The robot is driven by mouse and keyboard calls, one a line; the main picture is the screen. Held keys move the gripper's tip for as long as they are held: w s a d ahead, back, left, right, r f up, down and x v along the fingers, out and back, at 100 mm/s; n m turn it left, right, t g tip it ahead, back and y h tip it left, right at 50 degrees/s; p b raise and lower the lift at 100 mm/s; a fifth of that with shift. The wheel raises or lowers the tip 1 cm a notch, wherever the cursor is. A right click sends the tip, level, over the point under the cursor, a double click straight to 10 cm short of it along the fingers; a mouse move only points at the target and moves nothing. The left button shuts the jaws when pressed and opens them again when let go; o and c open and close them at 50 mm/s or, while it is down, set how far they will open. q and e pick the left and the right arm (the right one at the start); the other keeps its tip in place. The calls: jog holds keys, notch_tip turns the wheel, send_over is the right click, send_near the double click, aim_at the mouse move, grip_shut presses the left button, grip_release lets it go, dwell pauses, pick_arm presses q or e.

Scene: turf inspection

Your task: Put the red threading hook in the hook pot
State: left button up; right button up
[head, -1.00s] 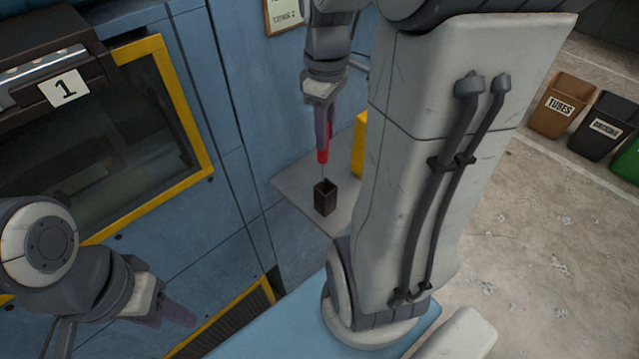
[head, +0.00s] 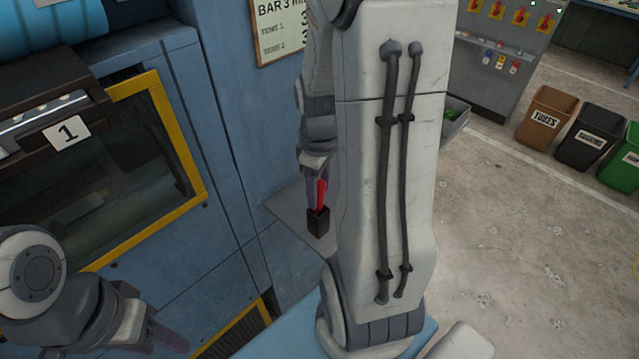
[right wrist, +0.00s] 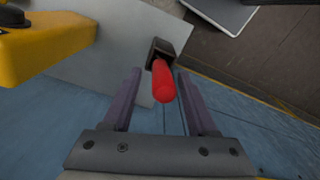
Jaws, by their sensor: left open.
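The red threading hook (head: 321,194) stands in the dark hook pot (head: 318,223), with its red handle sticking up out of the top. In the right wrist view the red handle (right wrist: 163,84) rises from the mouth of the pot (right wrist: 161,50); the hook's thin shaft is hidden. My right gripper (right wrist: 160,74) is open, one finger on each side of the handle with a gap to both. It also shows in the head view (head: 315,190), just above the pot. My left gripper (head: 170,340) is empty at the lower left, far from the pot.
The pot stands on a grey shelf (head: 287,213) against the blue machine (head: 240,120). A yellow object (right wrist: 45,46) is on the shelf near my right gripper. My right arm hides part of the shelf in the head view. Labelled bins (head: 545,114) stand far right.

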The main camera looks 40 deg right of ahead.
jog(key=shift+f+b, duration=0.2)
jog(key=shift+b, duration=0.3)
jog(key=r+b, duration=0.1)
jog(key=r, duration=0.4)
jog(key=r+b, duration=0.1)
jog(key=r, duration=0.4)
jog(key=shift+d+r, duration=0.2)
jog(key=shift+r, duration=0.2)
jog(key=a+f+n, duration=0.2)
jog(key=a+f, duration=0.1)
jog(key=a, duration=1.4)
jog(key=s+a+f+y, duration=0.1)
jog(key=s+a+f, duration=0.2)
jog(key=s+a, duration=0.8)
jog(key=shift+f+n, duration=0.25)
jog(key=shift+n, duration=0.15)
jog(key=shift+s, duration=0.1)
